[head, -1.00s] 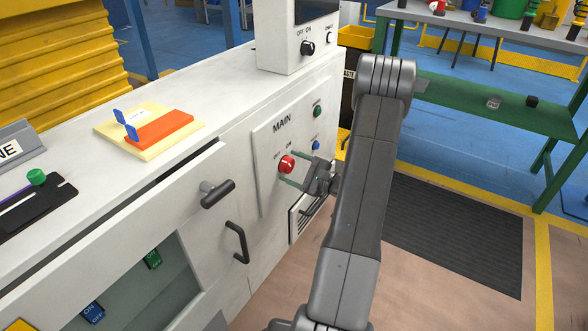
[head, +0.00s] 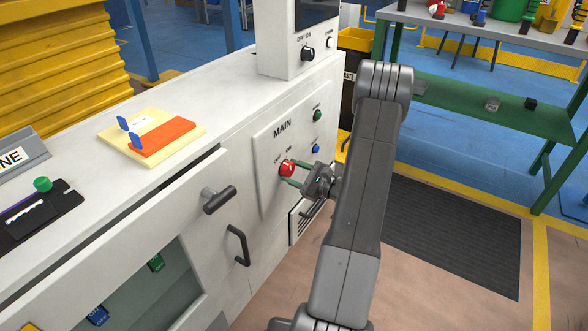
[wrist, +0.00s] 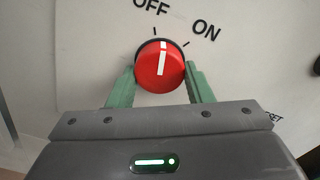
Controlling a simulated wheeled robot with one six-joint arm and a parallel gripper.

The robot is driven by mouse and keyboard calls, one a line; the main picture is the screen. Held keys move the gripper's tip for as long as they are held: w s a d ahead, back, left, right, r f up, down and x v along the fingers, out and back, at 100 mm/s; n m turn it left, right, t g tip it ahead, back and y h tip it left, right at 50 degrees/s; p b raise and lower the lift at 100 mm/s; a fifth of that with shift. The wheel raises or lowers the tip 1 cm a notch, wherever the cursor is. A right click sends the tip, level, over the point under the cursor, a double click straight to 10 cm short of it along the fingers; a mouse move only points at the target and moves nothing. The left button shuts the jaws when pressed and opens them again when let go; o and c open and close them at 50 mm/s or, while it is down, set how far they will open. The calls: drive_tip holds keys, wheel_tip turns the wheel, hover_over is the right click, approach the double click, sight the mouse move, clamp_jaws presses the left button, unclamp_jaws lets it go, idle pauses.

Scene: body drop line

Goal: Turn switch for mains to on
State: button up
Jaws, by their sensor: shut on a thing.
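The red round mains switch (head: 286,168) sits on the white panel marked MAIN, with OFF and ON printed above it. It also shows in the wrist view (wrist: 160,66), where its white pointer line points nearly straight up, between the OFF and ON marks and closer to OFF. My gripper (head: 294,174) reaches the panel from the right. In the wrist view my gripper (wrist: 161,80) has its green fingers shut on the switch, one on each side. The switch's lower edge is close to the gripper body.
A green button (head: 317,116) and a blue button (head: 315,148) sit right of the switch on the panel. A white box with a black knob (head: 307,54) stands on the cabinet top. A cabinet handle (head: 237,244) sticks out lower left.

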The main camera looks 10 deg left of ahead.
drive_tip(key=m+p, duration=0.3)
drive_tip(key=m, duration=0.1)
drive_tip(key=shift+s+r+m, duration=0.1)
drive_tip(key=shift+m, duration=0.2)
drive_tip(key=m+p, duration=0.2)
drive_tip(key=m, duration=0.2)
idle(0.4)
drive_tip(key=o, duration=1)
drive_tip(key=p+v, duration=0.2)
drive_tip(key=v, duration=1.2)
